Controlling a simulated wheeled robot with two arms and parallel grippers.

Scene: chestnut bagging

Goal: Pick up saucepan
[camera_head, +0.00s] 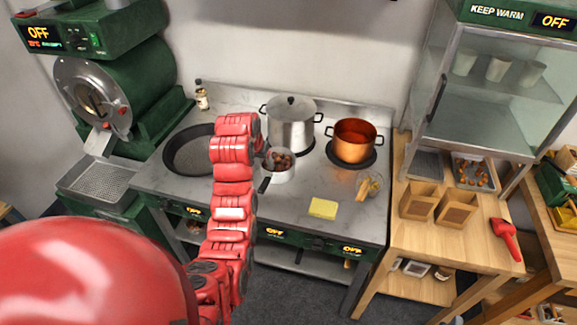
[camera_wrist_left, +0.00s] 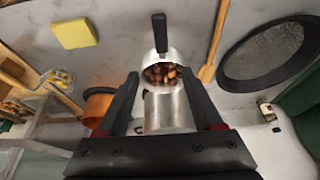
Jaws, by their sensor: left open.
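The saucepan (camera_head: 281,168) is a small silver pot of brown chestnuts on the stove top, with its dark handle pointing to the front. In the left wrist view the saucepan (camera_wrist_left: 161,58) lies straight ahead, its handle at the top. My left gripper (camera_wrist_left: 158,78) is open, its dark fingers spread to either side of the view of the pot. No grip on it shows. In the head view my red left arm reaches up beside the pan's left side and hides most of the gripper. My right gripper is not in view.
A tall lidded pot (camera_head: 291,128) stands behind the saucepan. A copper pot (camera_head: 354,144) is to the right and a black frying pan (camera_head: 187,151) to the left. A yellow sponge (camera_head: 323,208) lies near the front edge. A wooden table (camera_head: 400,240) stands at right.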

